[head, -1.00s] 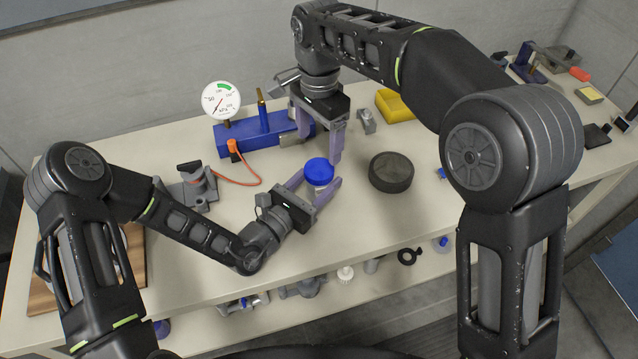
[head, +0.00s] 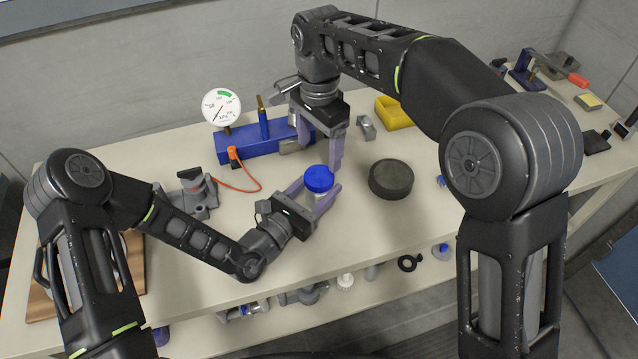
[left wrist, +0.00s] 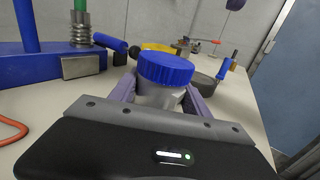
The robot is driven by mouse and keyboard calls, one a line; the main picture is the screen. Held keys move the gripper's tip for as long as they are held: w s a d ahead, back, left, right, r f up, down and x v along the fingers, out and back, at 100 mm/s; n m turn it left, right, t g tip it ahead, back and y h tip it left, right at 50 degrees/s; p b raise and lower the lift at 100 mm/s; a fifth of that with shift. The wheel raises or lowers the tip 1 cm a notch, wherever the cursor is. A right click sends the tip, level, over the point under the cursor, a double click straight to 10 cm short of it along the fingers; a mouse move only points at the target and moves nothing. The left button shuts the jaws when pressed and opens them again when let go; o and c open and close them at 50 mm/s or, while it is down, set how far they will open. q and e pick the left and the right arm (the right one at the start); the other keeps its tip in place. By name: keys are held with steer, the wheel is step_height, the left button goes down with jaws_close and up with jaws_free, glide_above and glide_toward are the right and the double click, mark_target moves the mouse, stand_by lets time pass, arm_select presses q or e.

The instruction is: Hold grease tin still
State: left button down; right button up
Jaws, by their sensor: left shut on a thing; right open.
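The grease tin (head: 319,181) is a small clear-grey jar with a blue lid, upright on the bench. In the left wrist view the tin (left wrist: 165,72) stands between the purple fingers, its lid on and its lower part partly hidden. My left gripper (head: 317,196) is shut around the tin's body below the lid. My right gripper (head: 320,150) is open and empty, pointing down just behind and above the lid, apart from it as far as I can tell.
A dark round puck (head: 391,180) lies right of the tin. Behind stand a blue block (head: 240,141) with a gauge (head: 221,106) and a yellow holder (head: 394,112). An orange cable (head: 246,190) curls at left. The bench front (head: 330,240) is clear.

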mark_target(319, 175)
steer(key=m, duration=0.9)
steer(key=shift+f, duration=0.15)
steer(key=shift+f, duration=3.85)
steer(key=shift+c, duration=0.4)
